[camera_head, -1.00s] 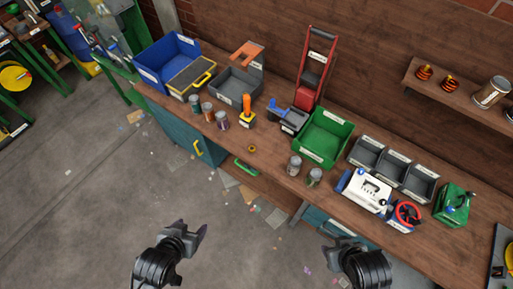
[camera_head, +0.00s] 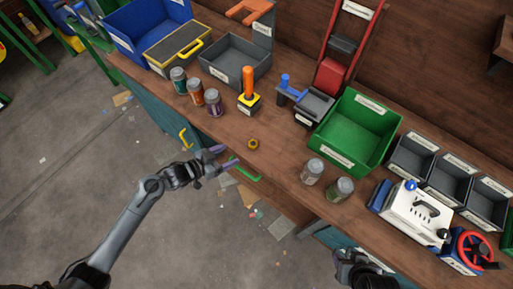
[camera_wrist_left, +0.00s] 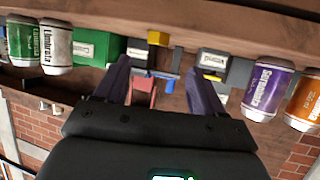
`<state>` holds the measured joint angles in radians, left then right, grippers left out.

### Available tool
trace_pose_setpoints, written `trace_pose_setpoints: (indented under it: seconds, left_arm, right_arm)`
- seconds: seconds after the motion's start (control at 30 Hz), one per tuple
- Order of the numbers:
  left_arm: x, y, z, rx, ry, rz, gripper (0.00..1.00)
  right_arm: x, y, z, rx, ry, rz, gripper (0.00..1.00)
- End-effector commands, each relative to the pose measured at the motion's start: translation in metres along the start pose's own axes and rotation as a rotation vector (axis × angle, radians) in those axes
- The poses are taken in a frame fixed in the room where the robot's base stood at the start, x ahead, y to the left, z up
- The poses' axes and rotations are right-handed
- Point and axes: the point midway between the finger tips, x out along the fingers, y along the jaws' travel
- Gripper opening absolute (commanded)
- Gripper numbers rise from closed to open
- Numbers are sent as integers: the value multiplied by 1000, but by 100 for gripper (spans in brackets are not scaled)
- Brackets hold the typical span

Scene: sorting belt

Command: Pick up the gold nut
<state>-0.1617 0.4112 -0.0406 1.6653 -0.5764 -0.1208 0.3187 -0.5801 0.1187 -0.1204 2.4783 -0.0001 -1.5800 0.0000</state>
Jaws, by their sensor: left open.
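The gold nut (camera_head: 253,144) is a small yellow ring-like piece on the wooden bench top, near its front edge. My left gripper (camera_head: 224,157) is open and empty, just to the left of the nut in the head view and apart from it. In the left wrist view, which looks upside down, a small yellow shape that seems to be the nut (camera_wrist_left: 158,38) shows between the two spread fingers (camera_wrist_left: 160,80). My right gripper (camera_head: 346,262) is low in the head view, by the bench front; its fingers are too unclear to judge.
Several cans stand near the nut: a purple one (camera_head: 214,102) to the left, a grey-lidded one (camera_head: 312,171) to the right. An orange-handled tool (camera_head: 249,91) stands behind it. A green bin (camera_head: 357,131) is further right. The bench around the nut is clear.

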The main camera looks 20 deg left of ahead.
Motion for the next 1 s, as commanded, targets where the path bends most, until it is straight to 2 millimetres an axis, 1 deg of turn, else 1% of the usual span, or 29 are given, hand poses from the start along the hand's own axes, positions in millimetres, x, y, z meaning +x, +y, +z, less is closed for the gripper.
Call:
trace_pose_setpoints:
  seconds: [0.03,0.1,0.17,0.4,0.5,0.77,0.97,1.0]
  left_arm:
    - [5,-3,4,7,6,-2,69]
    - [10,-5,2,11,12,-4,69]
    - [16,-5,1,11,15,-4,69]
    - [48,-5,-2,11,17,-4,69]
    - [58,-5,-2,11,16,-5,69]
    - [72,-3,-4,11,16,-4,69]
    - [97,3,-11,11,17,-4,69]
    - [102,2,-9,11,16,-5,69]
  right_arm:
    - [9,0,4,0,-1,0,43]
    - [12,0,5,1,-2,0,43]
    - [14,-1,6,1,-3,0,43]
    - [18,0,7,1,0,0,43]
    - [20,0,7,0,1,1,43]
    - [22,0,7,-1,2,1,43]
    - [26,-1,8,-1,2,1,43]
    - [28,-1,9,-1,2,1,43]
